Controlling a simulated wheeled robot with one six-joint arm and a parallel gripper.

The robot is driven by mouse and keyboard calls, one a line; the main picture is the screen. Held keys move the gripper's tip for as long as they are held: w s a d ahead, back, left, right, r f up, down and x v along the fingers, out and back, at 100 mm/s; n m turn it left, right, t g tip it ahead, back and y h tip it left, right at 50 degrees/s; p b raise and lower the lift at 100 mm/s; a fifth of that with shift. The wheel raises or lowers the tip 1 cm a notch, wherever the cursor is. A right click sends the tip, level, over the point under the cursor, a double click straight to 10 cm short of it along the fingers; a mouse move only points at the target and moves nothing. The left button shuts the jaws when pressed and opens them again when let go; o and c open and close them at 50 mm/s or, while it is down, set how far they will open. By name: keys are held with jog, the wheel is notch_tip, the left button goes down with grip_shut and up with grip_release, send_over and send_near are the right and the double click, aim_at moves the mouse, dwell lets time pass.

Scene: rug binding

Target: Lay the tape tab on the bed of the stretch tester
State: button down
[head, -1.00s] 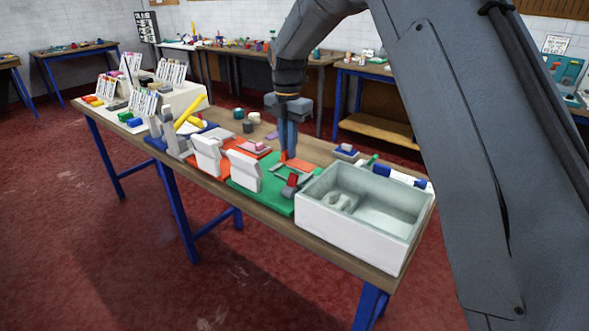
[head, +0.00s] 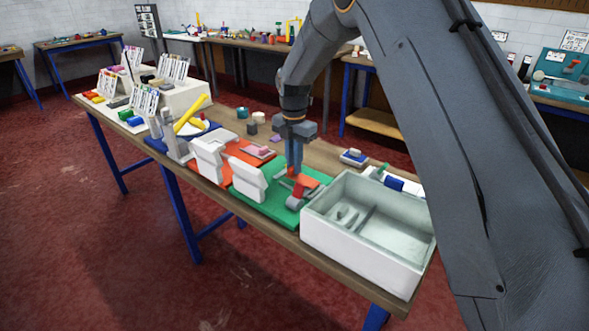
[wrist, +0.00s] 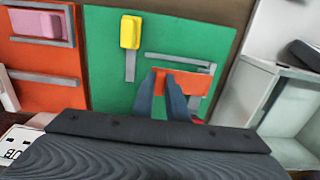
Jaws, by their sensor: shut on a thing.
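My gripper (head: 294,172) points down over the green board (head: 262,205), shut on a flat orange tab, the tape tab (head: 309,182). In the wrist view the tab (wrist: 204,83) lies crosswise between the finger ends, overlapping thin grey rails (wrist: 172,58) on the green board (wrist: 112,60). Those rails appear to mark the tester's bed. I cannot tell whether the tab touches the board. A yellow block (wrist: 130,32) on a grey strip stands left of the rails. A grey part (head: 296,201) with red on it sits near the tab in the head view.
A white open bin (head: 322,235) stands close on the right. An orange board (head: 240,150) with a pink block (head: 264,152) lies left. White upright pieces (head: 249,180) stand along the near edge. A blue-and-white item (head: 353,157) lies behind.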

jog(key=shift+f+p, duration=0.3)
jog(key=shift+f, duration=1.05)
jog(key=shift+f, duration=0.1)
jog(key=c, duration=1.7)
grip_release()
jog(key=shift+c, duration=0.2)
notch_tip(320, 180, up, 12)
jog(key=b, duration=0.3)
jog(key=shift+b, duration=0.4)
